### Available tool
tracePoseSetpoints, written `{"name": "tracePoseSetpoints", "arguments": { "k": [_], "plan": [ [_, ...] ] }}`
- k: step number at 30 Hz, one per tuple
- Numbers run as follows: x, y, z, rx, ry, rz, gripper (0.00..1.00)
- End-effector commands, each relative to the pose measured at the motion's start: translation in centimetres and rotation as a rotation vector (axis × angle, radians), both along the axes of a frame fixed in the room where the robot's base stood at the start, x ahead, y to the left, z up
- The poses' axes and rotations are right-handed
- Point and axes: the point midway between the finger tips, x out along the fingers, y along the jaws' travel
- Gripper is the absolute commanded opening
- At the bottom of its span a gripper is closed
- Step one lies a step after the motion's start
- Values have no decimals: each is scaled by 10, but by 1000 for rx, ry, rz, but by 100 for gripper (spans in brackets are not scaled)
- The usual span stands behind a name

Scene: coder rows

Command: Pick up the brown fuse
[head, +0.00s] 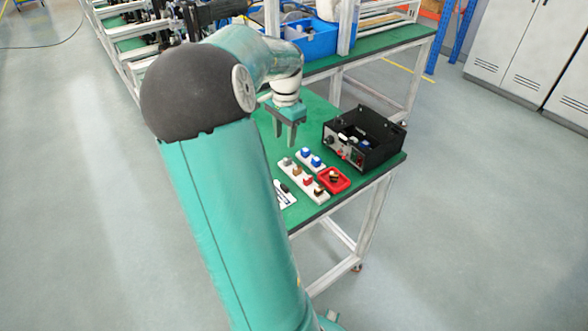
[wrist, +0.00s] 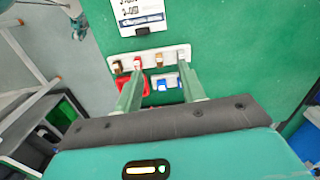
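A white strip (head: 301,178) on the green table holds a row of small fuses: grey, tan-brown (head: 297,171), red and dark brown (head: 319,190). Two fuses look brownish; I cannot tell from colour alone which is the brown fuse. In the wrist view the strip (wrist: 148,59) runs across beyond my fingertips, with the dark brown fuse (wrist: 117,68) at its left end and the tan one (wrist: 158,58) further right. My gripper (head: 285,142) is open and empty above the table, fingers pointing down; its parted fingers also show in the wrist view (wrist: 160,70).
A red tray (head: 347,183) with a small dark and yellowish item sits beside the strip. A shorter white strip holds blue fuses (head: 316,161). An open black box (head: 378,155) stands at the right. A printed card (head: 284,197) lies nearer the table's left edge.

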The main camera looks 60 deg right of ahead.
Motion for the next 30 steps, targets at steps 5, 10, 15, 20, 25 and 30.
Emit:
{"name": "tracePoseSetpoints", "arguments": {
  "k": [5, 10, 15, 20, 25, 30],
  "plan": [
    [-17, -20, -8, -9, 34, -83, 40],
    [-17, -20, -33, -8, 35, -83, 40],
    [-16, -22, -67, -9, 36, -82, 40],
    [-14, -23, -86, -9, 33, -79, 40],
    [-14, -25, -96, -10, 34, -79, 40],
    [-15, -27, -121, -9, 36, -81, 40]
  ]
}}
